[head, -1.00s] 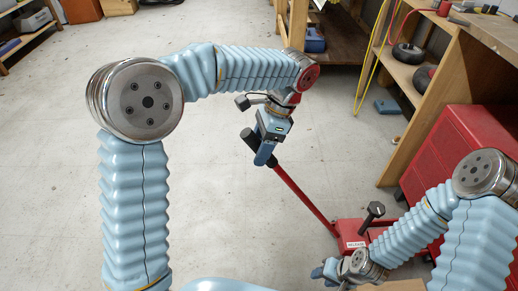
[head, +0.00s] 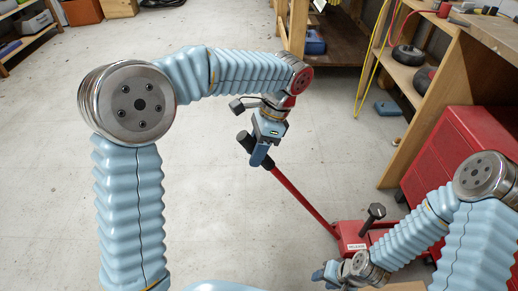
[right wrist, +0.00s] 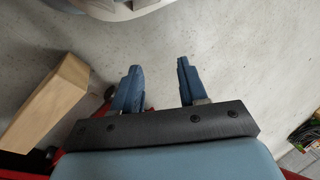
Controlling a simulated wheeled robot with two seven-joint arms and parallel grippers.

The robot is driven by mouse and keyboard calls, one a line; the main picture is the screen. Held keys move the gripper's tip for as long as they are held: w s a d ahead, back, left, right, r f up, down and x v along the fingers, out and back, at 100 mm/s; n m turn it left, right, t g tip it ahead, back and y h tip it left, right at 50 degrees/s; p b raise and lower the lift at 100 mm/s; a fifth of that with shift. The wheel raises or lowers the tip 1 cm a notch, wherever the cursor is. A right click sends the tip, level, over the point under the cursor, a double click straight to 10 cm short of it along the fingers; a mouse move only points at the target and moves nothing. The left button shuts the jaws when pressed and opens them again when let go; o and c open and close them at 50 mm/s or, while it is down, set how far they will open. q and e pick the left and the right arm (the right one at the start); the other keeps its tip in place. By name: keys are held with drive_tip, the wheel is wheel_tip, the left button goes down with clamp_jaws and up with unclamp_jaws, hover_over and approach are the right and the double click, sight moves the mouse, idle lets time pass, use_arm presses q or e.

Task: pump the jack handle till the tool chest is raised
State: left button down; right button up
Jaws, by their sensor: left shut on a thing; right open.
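The red jack handle (head: 302,197) slants up and left from the red jack (head: 350,238) on the floor, ending in a black grip (head: 243,139). My left gripper (head: 259,156) is shut on the handle just below that grip. The jack body bears a RELEASE label and a dark knob (head: 376,211). The red tool chest (head: 468,140) stands at the right, partly hidden by my right arm. My right gripper (head: 322,275) is low beside the jack; in the right wrist view its fingers (right wrist: 158,82) are apart and empty.
A wooden block (right wrist: 45,103) lies near the right gripper in the right wrist view. A wooden workbench (head: 440,60) with wheels on its shelf stands at the right. A blue object (head: 388,108) lies on the floor.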

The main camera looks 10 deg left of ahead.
use_arm(q)
drive_tip(key=s+a+f+h+b, duration=0.2)
drive_tip(key=a+f+b, duration=0.3)
drive_tip(key=a+f, duration=0.4)
drive_tip(key=s+a+f+t+h+b, duration=0.1)
drive_tip(key=s+a+f+h+b, duration=0.1)
drive_tip(key=a+f+b, duration=0.4)
drive_tip(key=s+a+f, duration=0.1)
drive_tip(key=a+f, duration=0.2)
drive_tip(key=shift+s+a+f+h, duration=0.15)
drive_tip(key=shift+f+h, duration=0.2)
drive_tip(key=shift+h, duration=0.05)
drive_tip(key=c, duration=0.8)
unclamp_jaws()
drive_tip(key=shift+r, duration=0.1)
drive_tip(key=r+p, duration=0.1)
drive_tip(key=r, duration=0.3)
drive_tip(key=w+a+r+p, duration=0.1)
drive_tip(key=r, duration=0.4)
drive_tip(key=r+p, duration=0.1)
drive_tip(key=r, duration=0.3)
drive_tip(key=shift+w+a+r, duration=0.25)
drive_tip(key=shift+w+a, duration=0.05)
drive_tip(key=shift+w, duration=0.1)
